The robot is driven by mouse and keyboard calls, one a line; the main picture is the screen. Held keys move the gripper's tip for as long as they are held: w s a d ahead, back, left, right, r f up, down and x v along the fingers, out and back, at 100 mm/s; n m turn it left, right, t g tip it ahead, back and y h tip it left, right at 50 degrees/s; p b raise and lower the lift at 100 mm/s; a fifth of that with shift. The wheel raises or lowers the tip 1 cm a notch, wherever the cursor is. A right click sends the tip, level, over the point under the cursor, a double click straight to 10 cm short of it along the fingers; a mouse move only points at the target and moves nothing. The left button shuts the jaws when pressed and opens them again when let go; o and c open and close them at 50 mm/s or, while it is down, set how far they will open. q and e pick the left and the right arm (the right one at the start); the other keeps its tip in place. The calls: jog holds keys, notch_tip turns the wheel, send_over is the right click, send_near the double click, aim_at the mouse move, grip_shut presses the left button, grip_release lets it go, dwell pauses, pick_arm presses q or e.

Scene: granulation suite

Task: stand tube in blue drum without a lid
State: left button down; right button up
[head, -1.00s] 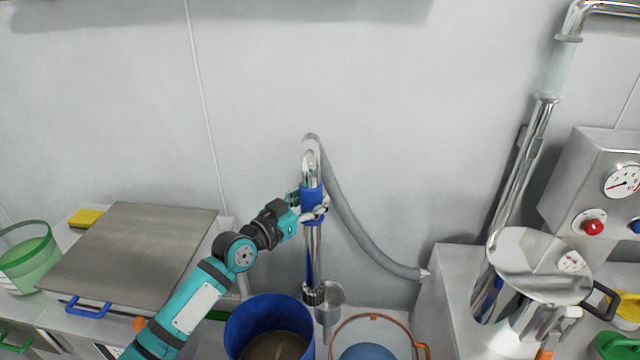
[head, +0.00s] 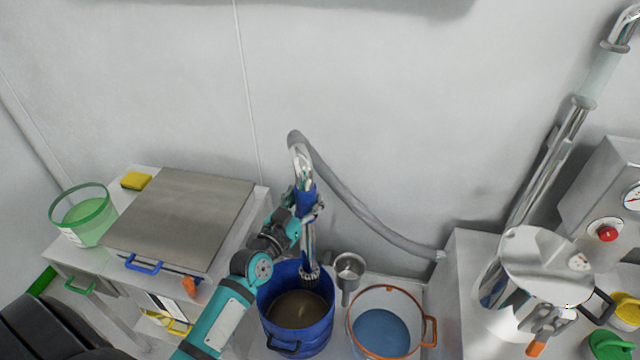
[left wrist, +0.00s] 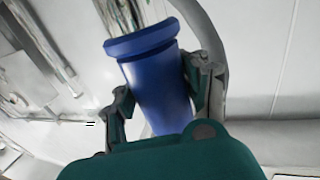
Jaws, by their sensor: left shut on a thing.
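The tube is a shiny metal suction lance (head: 308,238) with a blue grip sleeve, a bent top and a grey hose (head: 365,215). My left gripper (head: 310,205) is shut on its blue sleeve, which also shows between the fingers in the left wrist view (left wrist: 158,85). The tube hangs nearly upright. Its slotted lower end (head: 309,273) shows over the back of the open blue drum's mouth. I cannot tell how deep it is or whether it touches. The blue drum (head: 296,336) has no lid and holds a brown material. My right gripper is out of view.
A metal cup holder (head: 348,268) stands right of the drum. A clear tub with an orange rim (head: 407,350) and blue contents is in front of it. A steel-lidded cabinet (head: 180,215) and green bucket (head: 84,222) are left; a steel vessel (head: 545,265) is right.

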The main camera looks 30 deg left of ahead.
pick_arm(q)
jog(key=shift+s+a+r+n+y+p, duration=0.25)
jog(key=shift+s+a+n+y+p, duration=0.15)
jog(key=shift+s+a+y+p, duration=0.35)
notch_tip(320, 180, down, 30)
jog(key=s+a+n+y+b, duration=0.1)
jog(key=s+b, duration=0.1)
jog(key=b, duration=2.1)
jog(key=shift+s+a+r+y+b, duration=0.25)
jog(key=shift+a+y+b, duration=0.05)
jog(key=shift+y, duration=0.05)
jog(key=c, duration=0.5)
grip_release()
jog(key=shift+c, duration=0.2)
jog(key=shift+f, duration=0.15)
jog(key=shift+s, duration=0.2)
